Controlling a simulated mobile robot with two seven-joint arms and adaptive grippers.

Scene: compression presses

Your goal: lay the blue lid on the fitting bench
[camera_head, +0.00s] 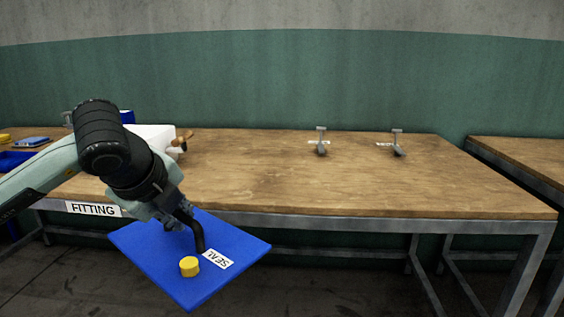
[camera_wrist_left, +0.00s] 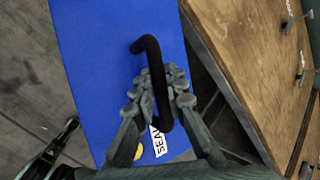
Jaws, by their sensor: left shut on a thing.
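The blue lid (camera_head: 222,244) is a flat square panel with a black handle (camera_head: 198,236), a yellow knob (camera_head: 189,266) and a white SEAL label (camera_head: 217,259). My left gripper (camera_head: 176,213) is shut on the black handle and holds the lid in front of the bench's front edge. In the left wrist view the fingers (camera_wrist_left: 158,92) close around the handle, with the blue lid (camera_wrist_left: 95,60) beyond them. My right gripper is not in view.
A white box (camera_head: 158,137) with brown knobs stands at the bench's back left, partly behind my arm. Two grey clamp-like fixtures (camera_head: 321,141) (camera_head: 398,143) stand at the back right. The middle of the bench top is clear. Another bench (camera_head: 525,153) stands at right.

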